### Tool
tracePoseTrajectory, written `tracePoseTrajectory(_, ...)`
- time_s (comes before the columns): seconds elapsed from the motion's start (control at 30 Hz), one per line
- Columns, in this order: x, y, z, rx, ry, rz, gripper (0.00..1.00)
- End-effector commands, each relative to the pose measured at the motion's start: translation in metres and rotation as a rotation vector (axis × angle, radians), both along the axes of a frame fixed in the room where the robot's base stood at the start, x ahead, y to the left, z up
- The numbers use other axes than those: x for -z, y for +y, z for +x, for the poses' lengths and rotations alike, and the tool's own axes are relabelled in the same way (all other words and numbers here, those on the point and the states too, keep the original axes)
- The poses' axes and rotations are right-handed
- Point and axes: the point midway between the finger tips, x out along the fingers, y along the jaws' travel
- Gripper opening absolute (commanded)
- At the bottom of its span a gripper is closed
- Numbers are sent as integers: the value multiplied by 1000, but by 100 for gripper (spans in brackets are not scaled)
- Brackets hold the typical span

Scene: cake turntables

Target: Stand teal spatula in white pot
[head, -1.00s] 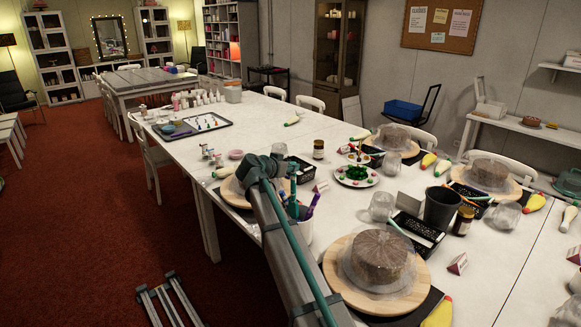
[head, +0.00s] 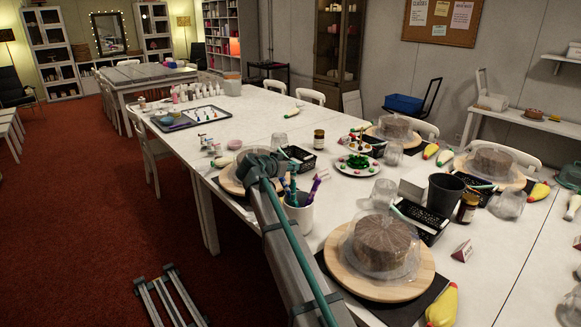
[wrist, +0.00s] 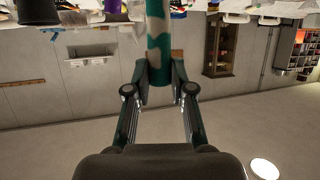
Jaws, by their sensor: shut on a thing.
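My gripper (wrist: 160,78) is shut on the teal and cream blotched handle of the teal spatula (wrist: 158,40) in the wrist view. The handle runs out of the top of that view, so the spatula's other end is hidden. In the head view my arm's links cover the gripper and the held spatula. The white pot (head: 300,218) stands on the table just right of my arm, partly covered by it. Purple and teal-blue tools lean up out of the pot.
A wooden turntable (head: 345,262) with a covered cake is right of the pot. A plate of green and red pieces (head: 358,165), black baskets (head: 420,220) and a dark cup (head: 444,194) stand beyond. Bare white table (head: 325,215) shows just right of the pot.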

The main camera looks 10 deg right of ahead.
Motion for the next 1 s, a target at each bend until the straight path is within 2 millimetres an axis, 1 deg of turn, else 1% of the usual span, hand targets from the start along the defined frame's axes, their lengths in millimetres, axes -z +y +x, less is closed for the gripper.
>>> tracePoseTrajectory(0.4,3,0,0,1,1,-1,0)
tracePoseTrajectory(0.43,3,0,0,1,1,-1,24)
tracePoseTrajectory(0.6,3,0,0,1,0,0,52)
tracePoseTrajectory(0.87,3,0,0,0,0,0,52)
tracePoseTrajectory(1.0,1,3,-3,0,0,0,52)
